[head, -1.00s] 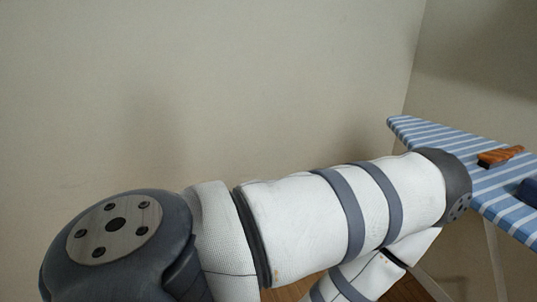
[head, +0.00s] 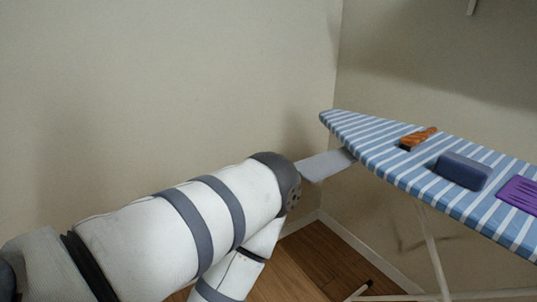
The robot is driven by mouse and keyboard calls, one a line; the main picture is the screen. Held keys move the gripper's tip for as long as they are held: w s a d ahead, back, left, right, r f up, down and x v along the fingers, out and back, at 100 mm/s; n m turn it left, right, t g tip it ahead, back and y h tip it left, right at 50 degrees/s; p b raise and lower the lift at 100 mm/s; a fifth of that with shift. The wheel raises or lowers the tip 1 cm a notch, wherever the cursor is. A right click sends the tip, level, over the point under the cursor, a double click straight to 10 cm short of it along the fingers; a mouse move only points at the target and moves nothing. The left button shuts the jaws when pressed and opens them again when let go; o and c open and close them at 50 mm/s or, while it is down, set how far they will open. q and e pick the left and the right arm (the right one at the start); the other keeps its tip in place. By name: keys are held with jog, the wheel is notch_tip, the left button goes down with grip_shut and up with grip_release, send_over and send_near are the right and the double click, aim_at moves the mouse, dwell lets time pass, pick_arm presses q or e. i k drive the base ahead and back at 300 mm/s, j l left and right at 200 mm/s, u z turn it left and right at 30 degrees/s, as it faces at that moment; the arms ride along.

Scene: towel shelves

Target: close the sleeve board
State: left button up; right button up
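A flat grey panel (head: 326,164) sticks out to the left from beside the near-left edge of the ironing board (head: 385,152); it looks like the sleeve board, though my arm's elbow hides its left end. The ironing board has a blue and white striped cover and a pointed left end. My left arm crosses the lower left, and its elbow appears in front of the panel. Its gripper is below the frame. My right gripper is out of view too.
A brown wooden-handled brush (head: 418,138), a dark blue block (head: 463,170) and a purple item (head: 520,194) lie on the ironing board. Its pale legs (head: 432,250) stand on the wooden floor (head: 318,262). Beige walls meet behind its tip.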

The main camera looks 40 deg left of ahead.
aim_at(313, 169)
jog(key=u, duration=0.8)
